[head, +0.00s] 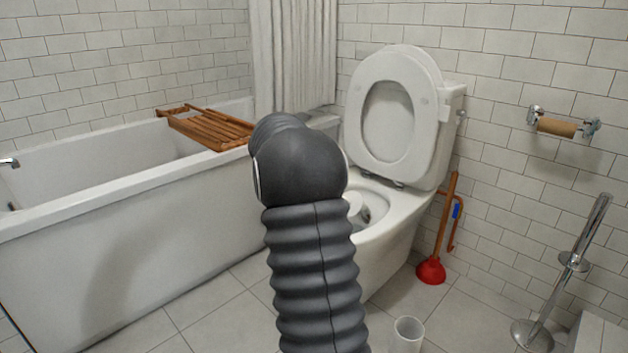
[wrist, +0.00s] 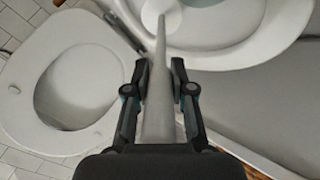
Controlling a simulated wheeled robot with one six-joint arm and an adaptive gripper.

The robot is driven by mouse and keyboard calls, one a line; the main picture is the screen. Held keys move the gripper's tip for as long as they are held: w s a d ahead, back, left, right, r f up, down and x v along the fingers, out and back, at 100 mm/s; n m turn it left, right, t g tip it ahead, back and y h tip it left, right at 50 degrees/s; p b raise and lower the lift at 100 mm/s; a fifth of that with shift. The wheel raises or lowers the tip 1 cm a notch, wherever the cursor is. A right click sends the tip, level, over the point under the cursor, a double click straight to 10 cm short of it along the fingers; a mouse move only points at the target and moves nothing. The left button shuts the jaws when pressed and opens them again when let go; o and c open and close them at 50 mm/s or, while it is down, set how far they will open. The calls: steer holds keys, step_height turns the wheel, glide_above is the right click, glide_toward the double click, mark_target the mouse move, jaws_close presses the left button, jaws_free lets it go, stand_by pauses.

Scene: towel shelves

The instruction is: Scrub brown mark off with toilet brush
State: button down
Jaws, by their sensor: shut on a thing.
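The toilet (head: 385,245) stands at the middle right of the head view with its lid and seat (head: 395,120) raised. My gripper (wrist: 160,82) is shut on the pale handle of the toilet brush (wrist: 158,110) in the wrist view. The brush points away from me, with its white head (wrist: 160,14) over or inside the bowl (wrist: 262,45). A white part of the brush (head: 356,206) shows at the bowl opening in the head view. My arm hides the gripper in the head view.
A white cup-like holder (head: 408,335) stands on the floor in front of the toilet. A red plunger (head: 431,271) and a chrome stand (head: 572,262) are to the right. The bathtub (head: 150,240) with a wooden rack (head: 207,128) is at left.

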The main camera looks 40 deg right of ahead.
steer(key=shift+d+f, duration=0.2)
steer(key=shift+d, duration=0.1)
steer(key=shift+r, duration=0.1)
